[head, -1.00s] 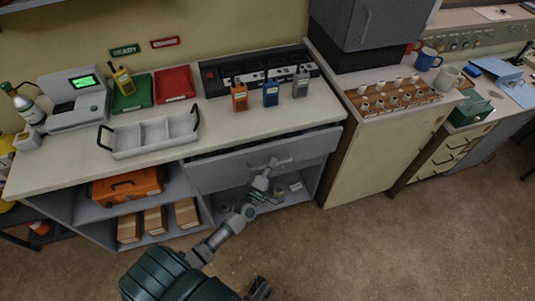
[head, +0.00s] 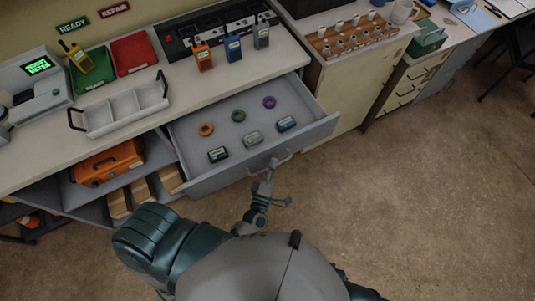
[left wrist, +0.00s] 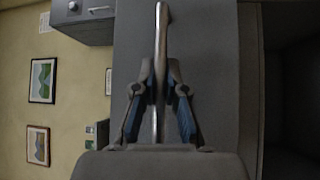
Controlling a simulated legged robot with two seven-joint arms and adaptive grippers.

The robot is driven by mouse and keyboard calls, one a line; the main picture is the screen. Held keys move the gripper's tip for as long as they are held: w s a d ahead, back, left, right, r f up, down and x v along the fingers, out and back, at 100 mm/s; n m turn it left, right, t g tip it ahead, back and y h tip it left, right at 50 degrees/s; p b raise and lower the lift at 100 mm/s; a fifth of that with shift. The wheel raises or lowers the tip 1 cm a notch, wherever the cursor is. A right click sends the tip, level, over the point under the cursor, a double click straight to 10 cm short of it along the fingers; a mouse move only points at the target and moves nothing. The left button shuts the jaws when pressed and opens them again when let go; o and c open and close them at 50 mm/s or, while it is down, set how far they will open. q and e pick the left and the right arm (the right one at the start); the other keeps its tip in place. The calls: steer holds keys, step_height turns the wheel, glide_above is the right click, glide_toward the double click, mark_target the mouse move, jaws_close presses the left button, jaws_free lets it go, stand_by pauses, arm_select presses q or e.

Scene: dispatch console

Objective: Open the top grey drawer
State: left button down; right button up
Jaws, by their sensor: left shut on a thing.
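The top grey drawer (head: 240,169) under the counter is pulled well out in the head view. Inside lie orange, green and purple rings and several small dark and grey box-shaped items. My left gripper (head: 268,167) is at the bar handle on the drawer front. In the left wrist view, my left gripper (left wrist: 159,92) is shut on the drawer handle (left wrist: 160,45), its fingers on both sides of the bar. The grey drawer front (left wrist: 212,80) fills the space behind it. My right gripper is not seen.
On the counter (head: 260,75) stand orange, blue and yellow radios, a grey divided tray (head: 125,112) and green and red trays. An orange case (head: 107,163) sits on the shelf below left. Open floor (head: 430,190) lies to the right.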

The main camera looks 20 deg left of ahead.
arm_select(q)
steer(key=shift+s+d+f, duration=0.25)
steer(key=shift+s+d, duration=0.1)
steer(key=shift+s, duration=0.05)
steer(key=c, duration=1.2)
jaws_free()
steer(key=shift+r, duration=0.1)
steer(key=s+f, duration=0.1)
steer(key=s, duration=1)
steer(key=shift+s+d+f, duration=0.35)
steer(key=shift+s+d, duration=0.05)
